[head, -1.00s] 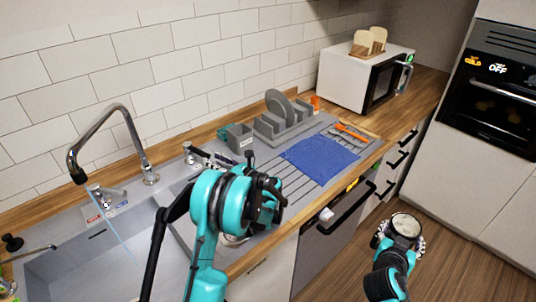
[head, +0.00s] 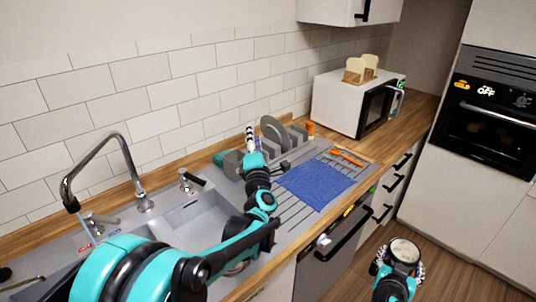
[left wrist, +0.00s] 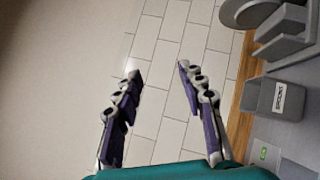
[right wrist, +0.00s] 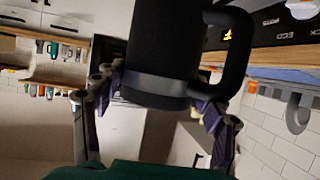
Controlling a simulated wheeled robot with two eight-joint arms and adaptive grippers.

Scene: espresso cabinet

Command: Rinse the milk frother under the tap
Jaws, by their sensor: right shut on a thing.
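The milk frother, a dark mug-like jug with a side handle (right wrist: 165,40), is in my right gripper (right wrist: 155,85), which is shut around it. In the head view the frother's round, pale inside (head: 405,250) shows from above, over the floor in front of the drawers. My left gripper (head: 250,137) is raised above the back of the drainboard, by the grey holder. In the left wrist view its fingers (left wrist: 160,80) are apart and empty, facing the tiled wall. The tap (head: 110,140) arches over the sink at left; a thin bluish line hangs below its spout.
The sink (head: 195,225) is partly hidden by my left arm. A labelled grey holder (head: 230,163) and a dish rack (head: 285,140) stand at the back. A blue cloth (head: 315,185) lies on the drainboard.

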